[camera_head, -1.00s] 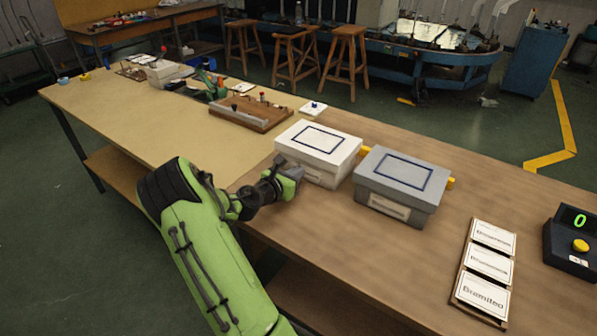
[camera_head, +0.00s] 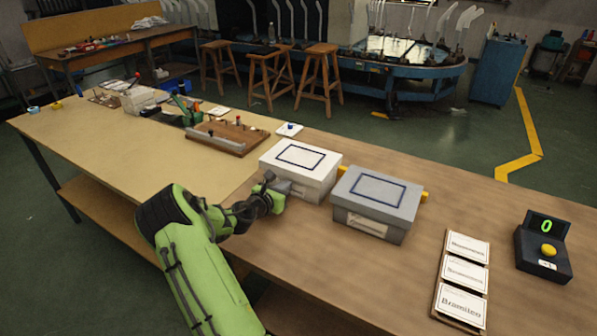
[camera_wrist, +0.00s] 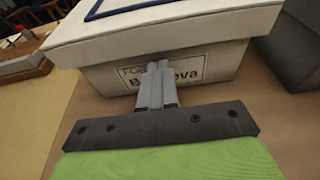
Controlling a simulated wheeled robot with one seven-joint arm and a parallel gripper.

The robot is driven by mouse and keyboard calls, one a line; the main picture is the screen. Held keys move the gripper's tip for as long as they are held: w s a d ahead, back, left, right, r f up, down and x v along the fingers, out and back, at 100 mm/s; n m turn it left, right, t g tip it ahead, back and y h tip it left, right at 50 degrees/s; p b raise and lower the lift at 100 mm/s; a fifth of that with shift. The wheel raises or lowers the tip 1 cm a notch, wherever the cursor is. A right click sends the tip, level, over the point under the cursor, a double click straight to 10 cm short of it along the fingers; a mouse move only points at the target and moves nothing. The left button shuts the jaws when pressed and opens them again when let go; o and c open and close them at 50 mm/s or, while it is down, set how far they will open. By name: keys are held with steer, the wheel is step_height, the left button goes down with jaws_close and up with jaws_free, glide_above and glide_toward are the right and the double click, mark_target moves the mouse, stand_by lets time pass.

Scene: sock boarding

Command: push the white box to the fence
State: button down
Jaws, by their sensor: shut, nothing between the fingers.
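The white box (camera_head: 299,169), with a blue rectangle outlined on its lid, stands on the brown part of the table. A grey box (camera_head: 377,203) stands just right of it. My gripper (camera_head: 287,188) is shut and empty at the near side of the white box. In the wrist view my gripper's fingertips (camera_wrist: 156,72) are at the label on the front wall of the white box (camera_wrist: 215,58), partly covering the label; they look touching or nearly so. The fence shows as a yellow piece (camera_head: 424,196) behind the grey box; the boxes hide the rest.
A wooden board with pegs (camera_head: 229,138) lies left of the boxes. Several label cards (camera_head: 463,278) lie at the right, beside a black counter box (camera_head: 543,248) showing 0. The table between the grey box and the cards is clear.

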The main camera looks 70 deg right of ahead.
steer(key=shift+s+d+p, duration=0.15)
steer(key=shift+d+p, duration=0.15)
steer(key=shift+d, duration=0.45)
steer(key=shift+s+d+p, duration=0.15)
steer(key=shift+d+p, duration=0.1)
steer(key=shift+d, duration=0.5)
steer(key=shift+w+a+p, duration=0.1)
steer(key=shift+w+a, duration=0.05)
steer(key=shift+a, duration=0.85)
steer(key=shift+w+a+p, duration=0.15)
steer(key=shift+w+a, duration=0.05)
steer(key=shift+a, duration=0.75)
steer(key=shift+w+a+p, duration=0.1)
steer(key=shift+w+a, duration=0.05)
steer(key=shift+a, duration=0.85)
